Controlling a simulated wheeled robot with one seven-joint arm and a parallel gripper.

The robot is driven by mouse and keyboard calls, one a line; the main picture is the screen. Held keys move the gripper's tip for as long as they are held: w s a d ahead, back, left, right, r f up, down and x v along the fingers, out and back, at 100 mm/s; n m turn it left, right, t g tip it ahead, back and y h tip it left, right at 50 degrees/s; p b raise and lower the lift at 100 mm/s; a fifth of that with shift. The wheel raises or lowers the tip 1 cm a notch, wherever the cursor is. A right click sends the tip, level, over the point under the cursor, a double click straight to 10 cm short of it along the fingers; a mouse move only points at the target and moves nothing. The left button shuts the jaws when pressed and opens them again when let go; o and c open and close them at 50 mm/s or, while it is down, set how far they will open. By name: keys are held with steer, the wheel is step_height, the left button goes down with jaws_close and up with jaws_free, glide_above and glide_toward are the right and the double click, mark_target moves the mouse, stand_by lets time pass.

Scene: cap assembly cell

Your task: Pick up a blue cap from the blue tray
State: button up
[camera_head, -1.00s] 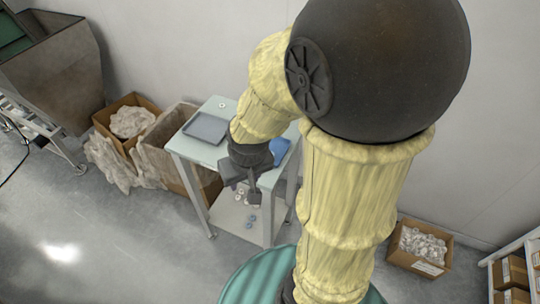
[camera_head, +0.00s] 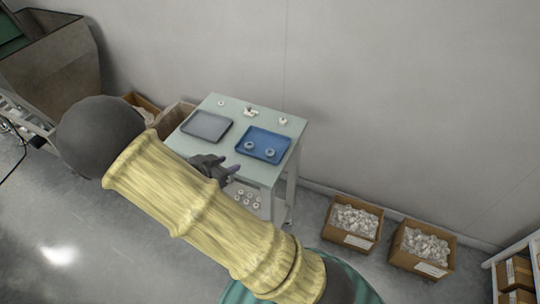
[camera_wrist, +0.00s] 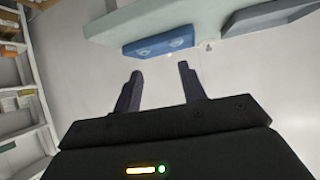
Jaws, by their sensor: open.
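The blue tray (camera_head: 266,136) lies on the right part of the small table's top. Two round blue-grey caps with pale middles lie in it, a left cap (camera_head: 249,146) and a right cap (camera_head: 269,153), set apart. My gripper (camera_head: 233,172) is at the table's front edge, to the lower left of the tray, and touches neither cap. In the wrist view my gripper (camera_wrist: 159,76) is open with nothing between its fingers. The blue tray (camera_wrist: 138,51) shows beyond the fingertips there, with the caps only faint.
A grey tray (camera_head: 206,127) lies left of the blue one on the table (camera_head: 226,104). Small fittings (camera_head: 250,112) stand along the table's back. Several pale parts lie on the lower shelf. Cardboard boxes (camera_head: 352,223) stand on the floor to the right, near the wall.

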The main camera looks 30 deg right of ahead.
steer(key=s+m+g+h, duration=0.1)
steer(key=s+h, duration=0.1)
steer(key=shift+s+d+m+h, duration=0.1)
steer(key=shift+d+m+h, duration=0.05)
steer(key=shift+m+h, duration=0.15)
steer(key=shift+f, duration=0.1)
glide_toward(269, 151)
steer(key=x, duration=0.3)
steer(key=shift+s+d+f+p, duration=0.2)
steer(key=shift+d+p, duration=0.1)
steer(key=shift+p, duration=0.05)
steer(key=shift+w+d+f, duration=0.1)
steer(key=shift+w+d, duration=0.15)
steer(key=shift+d, duration=0.35)
steer(key=shift+p+x, duration=0.6)
steer(key=shift+x, duration=1.35)
steer(key=shift+w, duration=0.15)
